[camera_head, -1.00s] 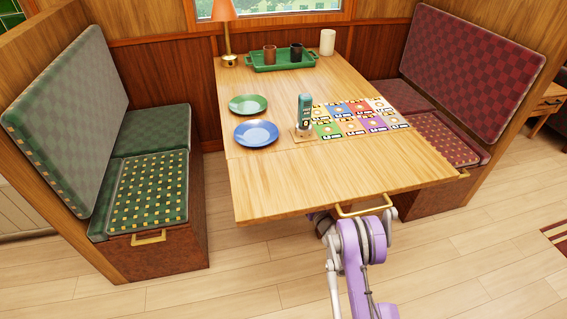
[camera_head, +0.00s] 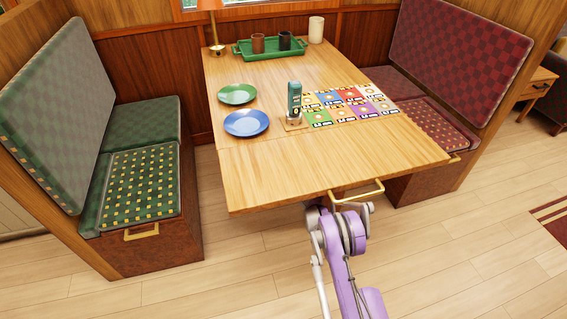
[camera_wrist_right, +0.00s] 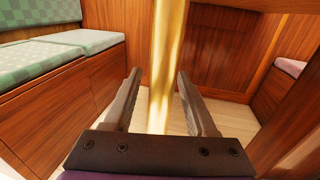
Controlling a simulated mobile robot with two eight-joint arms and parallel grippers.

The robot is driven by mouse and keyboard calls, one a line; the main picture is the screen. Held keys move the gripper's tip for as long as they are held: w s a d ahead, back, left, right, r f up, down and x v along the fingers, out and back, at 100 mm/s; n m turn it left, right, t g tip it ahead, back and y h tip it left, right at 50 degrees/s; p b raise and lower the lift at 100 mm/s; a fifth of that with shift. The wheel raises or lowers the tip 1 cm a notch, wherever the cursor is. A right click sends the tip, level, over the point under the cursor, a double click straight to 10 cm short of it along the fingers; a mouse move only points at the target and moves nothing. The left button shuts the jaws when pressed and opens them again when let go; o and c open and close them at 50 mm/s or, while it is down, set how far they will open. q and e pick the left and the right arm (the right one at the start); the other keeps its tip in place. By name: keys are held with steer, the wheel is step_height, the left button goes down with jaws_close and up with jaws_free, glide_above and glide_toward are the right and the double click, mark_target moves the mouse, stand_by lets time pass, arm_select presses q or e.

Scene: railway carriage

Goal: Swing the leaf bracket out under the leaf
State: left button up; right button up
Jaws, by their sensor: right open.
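The raised table leaf (camera_head: 330,178) extends toward me with a brass handle (camera_head: 357,194) on its front edge. My right arm reaches in below that edge, and the leaf hides its gripper in the head view. In the right wrist view my right gripper (camera_wrist_right: 159,75) is open. An upright brass-coloured bar (camera_wrist_right: 166,45) shows between its two fingers, with gaps on both sides. The bar appears to be the leaf bracket, but its ends are not clear. I cannot tell whether a finger touches it. My left gripper is not in view.
A green bench (camera_head: 140,190) stands left of the table and a red bench (camera_head: 437,120) right. On top are a blue plate (camera_head: 246,123), a green plate (camera_head: 237,94), a bottle (camera_head: 294,100), coloured cards (camera_head: 350,96) and a green tray (camera_head: 270,53). Floor in front is clear.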

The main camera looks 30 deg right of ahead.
jaws_close()
stand_by(1.4)
